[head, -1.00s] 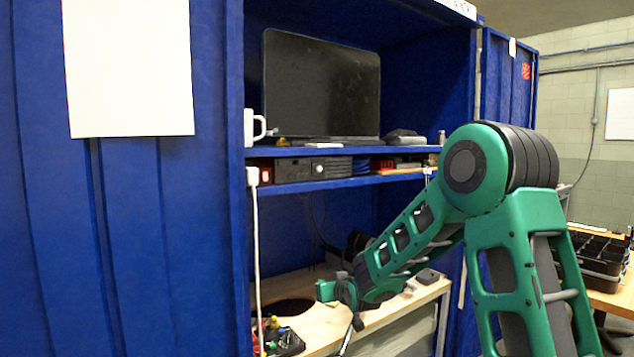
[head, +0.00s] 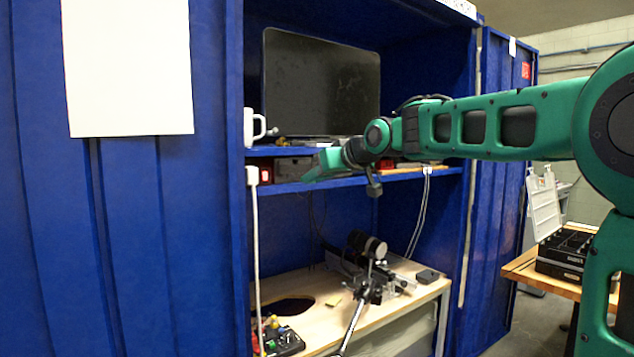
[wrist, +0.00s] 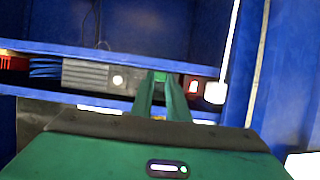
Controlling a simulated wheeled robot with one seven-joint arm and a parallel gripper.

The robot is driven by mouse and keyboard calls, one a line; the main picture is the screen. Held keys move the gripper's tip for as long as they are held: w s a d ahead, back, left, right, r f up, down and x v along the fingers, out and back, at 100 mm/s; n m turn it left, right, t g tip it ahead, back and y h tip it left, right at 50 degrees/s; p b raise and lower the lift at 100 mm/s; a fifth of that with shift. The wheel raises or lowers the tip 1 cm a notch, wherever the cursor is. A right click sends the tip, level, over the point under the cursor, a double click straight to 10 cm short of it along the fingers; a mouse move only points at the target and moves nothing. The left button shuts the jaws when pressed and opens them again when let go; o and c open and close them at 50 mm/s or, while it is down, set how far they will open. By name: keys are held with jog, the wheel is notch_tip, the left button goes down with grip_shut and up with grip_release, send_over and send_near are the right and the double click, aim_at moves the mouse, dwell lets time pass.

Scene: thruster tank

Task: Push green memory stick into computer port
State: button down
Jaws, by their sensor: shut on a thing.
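My gripper (head: 318,166) is in front of the narrow lower shelf in the head view. In the wrist view my gripper (wrist: 161,88) shows two green fingers closed around a small green piece, the green memory stick (wrist: 160,75), at their tips. The computer (wrist: 90,75) is a grey box with ridges and a round light button, on the shelf left of the fingertips in the wrist view. The port is not clear, and I cannot tell whether the stick touches the computer.
A red device (wrist: 193,86) and a white plug (wrist: 215,92) with a cord sit beside the fingertips. A white mug (head: 252,127) and a dark monitor (head: 320,85) stand on the shelf above. The workbench (head: 322,303) below holds a clamp stand (head: 365,275).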

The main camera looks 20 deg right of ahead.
jog(key=shift+w+a, duration=0.25)
jog(key=shift+w, duration=0.5)
jog(key=shift+w+a, duration=0.25)
jog(key=shift+w, duration=0.45)
jog(key=shift+w+a, duration=0.25)
jog(key=shift+w, duration=0.5)
jog(key=shift+w+a, duration=0.3)
jog(key=shift+w, duration=0.5)
dwell(1.8)
jog(key=c, duration=1.6)
grip_release()
jog(key=shift+c, duration=0.2)
jog(key=shift+s, duration=0.1)
jog(key=s+d, duration=0.2)
jog(key=s, duration=0.4)
jog(key=shift+s+d, duration=0.15)
jog(key=shift+s, duration=0.2)
